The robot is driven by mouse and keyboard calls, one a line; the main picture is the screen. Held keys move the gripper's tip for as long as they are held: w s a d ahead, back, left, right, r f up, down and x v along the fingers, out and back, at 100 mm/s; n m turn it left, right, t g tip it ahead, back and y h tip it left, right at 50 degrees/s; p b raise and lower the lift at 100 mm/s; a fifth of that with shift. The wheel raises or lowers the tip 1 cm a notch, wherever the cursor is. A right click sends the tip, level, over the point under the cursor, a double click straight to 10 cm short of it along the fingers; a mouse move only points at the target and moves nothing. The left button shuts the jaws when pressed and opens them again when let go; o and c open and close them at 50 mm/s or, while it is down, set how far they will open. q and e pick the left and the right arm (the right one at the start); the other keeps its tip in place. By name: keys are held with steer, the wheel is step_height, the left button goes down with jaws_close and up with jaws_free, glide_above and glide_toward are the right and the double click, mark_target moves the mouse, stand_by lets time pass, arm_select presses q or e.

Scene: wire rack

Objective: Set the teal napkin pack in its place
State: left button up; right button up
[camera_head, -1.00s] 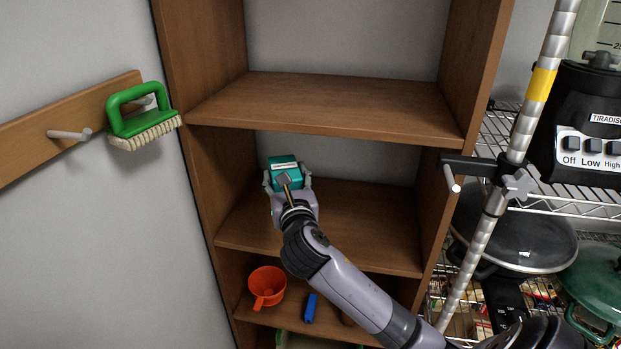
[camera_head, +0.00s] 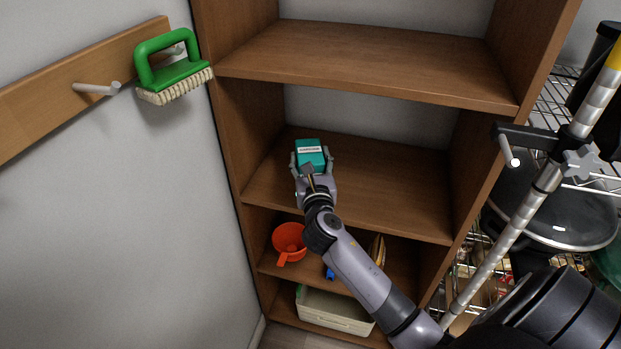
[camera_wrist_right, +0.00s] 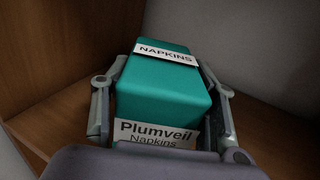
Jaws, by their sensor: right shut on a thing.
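The teal napkin pack (camera_head: 311,154) is between the fingers of my right gripper (camera_head: 312,163), in the middle compartment of the wooden shelf unit, toward its left side. In the right wrist view the teal napkin pack (camera_wrist_right: 165,85) shows white labels reading "NAPKINS" and "Plumveil Napkins". The right gripper (camera_wrist_right: 162,110) is shut on its two sides. The pack is at or just above the middle shelf board (camera_head: 400,190); I cannot tell whether it touches. Its underside is hidden. My left gripper is not in view.
The upper board (camera_head: 370,65) lies above the pack, and the unit's left side wall (camera_head: 240,130) is close. The middle board is bare to the right. A green brush (camera_head: 172,68) hangs left; a metal pole (camera_head: 510,235) stands right.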

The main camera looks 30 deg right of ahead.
steer(key=shift+f+b, duration=0.7)
steer(key=shift+f, duration=1.65)
steer(key=shift+f, duration=0.1)
steer(key=o, duration=1.2)
steer(key=shift+s+a, duration=0.1)
steer(key=shift+s, duration=0.05)
steer(key=v, duration=1.1)
steer(key=shift+s+b, duration=0.3)
steer(key=shift+b, duration=0.15)
steer(key=shift+a, duration=0.1)
